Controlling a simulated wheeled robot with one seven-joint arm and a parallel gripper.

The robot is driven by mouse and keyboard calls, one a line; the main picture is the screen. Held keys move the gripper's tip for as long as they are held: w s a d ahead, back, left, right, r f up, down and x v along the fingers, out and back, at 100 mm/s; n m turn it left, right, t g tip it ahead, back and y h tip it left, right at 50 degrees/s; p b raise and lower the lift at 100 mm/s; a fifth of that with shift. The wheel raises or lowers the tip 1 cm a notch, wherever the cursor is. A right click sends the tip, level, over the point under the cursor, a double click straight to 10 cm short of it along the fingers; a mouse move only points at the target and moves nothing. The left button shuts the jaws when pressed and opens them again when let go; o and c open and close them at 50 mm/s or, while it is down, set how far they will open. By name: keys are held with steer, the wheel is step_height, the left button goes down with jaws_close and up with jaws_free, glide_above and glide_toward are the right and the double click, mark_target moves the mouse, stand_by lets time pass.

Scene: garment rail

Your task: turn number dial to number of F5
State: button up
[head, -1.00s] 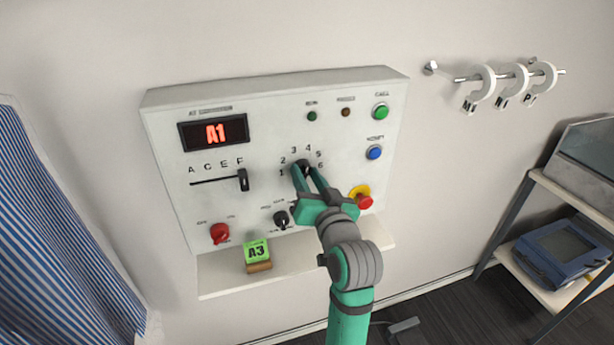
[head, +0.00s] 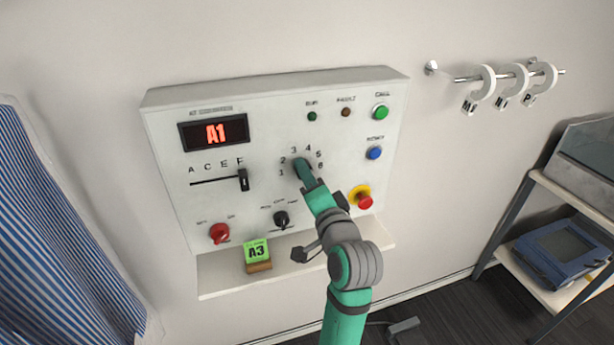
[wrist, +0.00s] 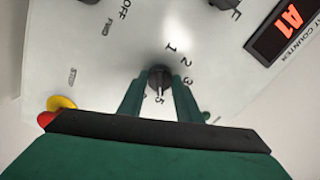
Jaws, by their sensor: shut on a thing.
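The number dial (wrist: 159,74) is a small black knob with a white pointer line. In the wrist view it sits between my two green fingers, and its pointer faces the 5. My gripper is shut on the dial. The display (head: 215,132) on the control panel (head: 270,104) reads A1. The letter slider (head: 243,180) stands below F.
A red knob (head: 219,233), a black selector (head: 281,219) and a red stop button on yellow (head: 362,199) surround the dial area. A green card marked A3 (head: 257,252) stands on the ledge below. A rail with white hooks (head: 508,72) is at the right.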

steer(key=shift+m, duration=0.3)
steer(key=o, duration=1)
steer(key=shift+o, duration=0.2)
steer(key=shift+s, duration=0.1)
steer(key=v, duration=1)
steer(key=shift+s+d, duration=0.2)
steer(key=shift+s, duration=0.1)
